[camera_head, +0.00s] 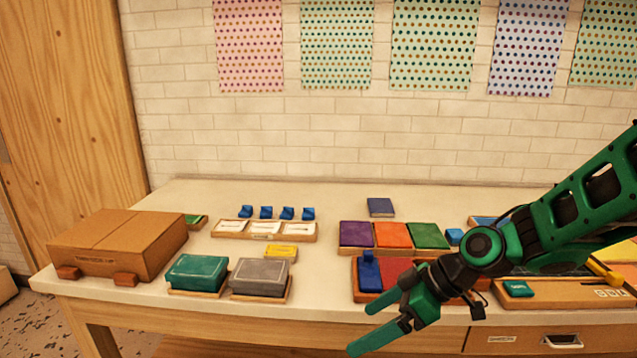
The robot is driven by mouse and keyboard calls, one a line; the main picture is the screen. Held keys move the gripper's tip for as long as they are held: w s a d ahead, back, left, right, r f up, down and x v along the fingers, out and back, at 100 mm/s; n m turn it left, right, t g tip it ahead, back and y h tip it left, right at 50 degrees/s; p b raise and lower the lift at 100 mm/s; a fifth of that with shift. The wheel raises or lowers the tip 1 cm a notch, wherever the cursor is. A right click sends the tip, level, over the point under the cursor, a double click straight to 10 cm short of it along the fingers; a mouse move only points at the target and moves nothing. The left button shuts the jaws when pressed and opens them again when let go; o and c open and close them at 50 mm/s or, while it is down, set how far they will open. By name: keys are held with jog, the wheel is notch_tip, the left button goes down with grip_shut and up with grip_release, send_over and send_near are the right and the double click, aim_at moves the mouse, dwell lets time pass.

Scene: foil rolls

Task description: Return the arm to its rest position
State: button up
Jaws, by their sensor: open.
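My green and black arm reaches in from the right side of the head view. My gripper (362,328) is at its end, pointing down and left, in front of the table's front edge. Its two green fingers are spread apart, with nothing between them. Just behind it, a blue block (368,270) stands at the left of a wooden tray (366,295) that also holds a red pad (397,270). My wrist and gripper hide the right part of that tray. My forearm hides part of the table's right side.
The table (330,208) bears a brown box (117,243), a teal block (197,271), a grey block (259,276), a tray of purple (356,233), orange (392,234) and green pads (428,235), and several small blue pieces. A teal piece (518,288) lies at right.

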jog(key=s+d+m+h, duration=0.3)
jog(key=d+m, duration=0.1)
jog(key=d, duration=0.6)
jog(key=s+d+m+h, duration=0.3)
jog(key=d+m, duration=0.2)
jog(key=d, duration=0.4)
jog(key=s+d+r+m+g+h, duration=0.1)
jog(key=s+d+r+m+h, duration=0.1)
jog(key=s+d+m, duration=0.8)
jog(key=s+d+r, duration=0.1)
jog(key=s, duration=0.2)
jog(key=shift+s+d+r+g, duration=0.15)
jog(key=shift+d+r+g, duration=0.1)
jog(key=shift+g, duration=0.15)
jog(key=shift+w+f, duration=0.25)
jog(key=shift+w, duration=0.4)
